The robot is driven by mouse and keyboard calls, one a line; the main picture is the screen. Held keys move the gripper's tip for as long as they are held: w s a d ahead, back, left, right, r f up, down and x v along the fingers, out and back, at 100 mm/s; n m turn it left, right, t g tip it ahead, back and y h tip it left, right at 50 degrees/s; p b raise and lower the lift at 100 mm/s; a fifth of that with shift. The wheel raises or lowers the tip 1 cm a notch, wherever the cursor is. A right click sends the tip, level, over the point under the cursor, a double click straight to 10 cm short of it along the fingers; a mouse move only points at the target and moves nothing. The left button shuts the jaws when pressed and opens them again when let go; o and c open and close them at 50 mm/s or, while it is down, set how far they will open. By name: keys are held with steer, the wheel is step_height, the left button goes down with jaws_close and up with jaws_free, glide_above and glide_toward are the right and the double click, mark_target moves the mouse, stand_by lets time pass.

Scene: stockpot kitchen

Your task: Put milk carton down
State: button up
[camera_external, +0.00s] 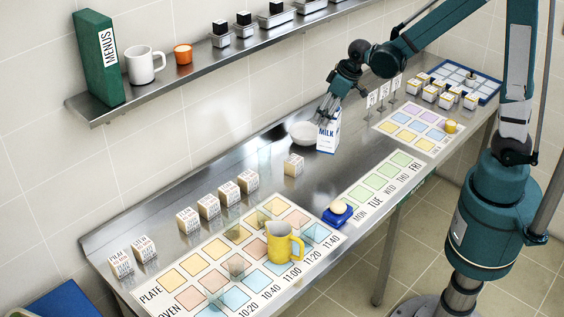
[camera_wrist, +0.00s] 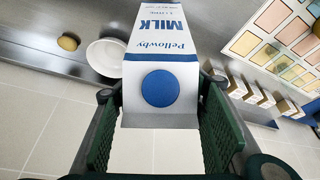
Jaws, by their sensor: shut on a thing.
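The white and blue milk carton (camera_external: 328,136) is upright at the middle of the steel counter (camera_external: 240,167), next to a white bowl (camera_external: 304,134). The carton's blue cap faces the camera. I cannot tell whether its base touches the counter.
Small labelled boxes (camera_external: 293,165) stand along the counter. A yellow pitcher (camera_external: 279,243) is on the schedule chart (camera_external: 180,292). A blue item with a pale round top (camera_external: 337,212) lies by the weekday strip (camera_external: 385,178). A wall shelf (camera_external: 180,83) runs behind. Bare counter lies left of the bowl.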

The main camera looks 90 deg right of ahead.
mark_target(339, 109)
steer(key=shift+f, duration=2.75)
steer(key=shift+f, duration=2.25)
steer(key=o, duration=1.7)
steer(key=shift+r, duration=0.35)
steer(key=shift+v, duration=5.85)
steer(key=shift+s, duration=0.15)
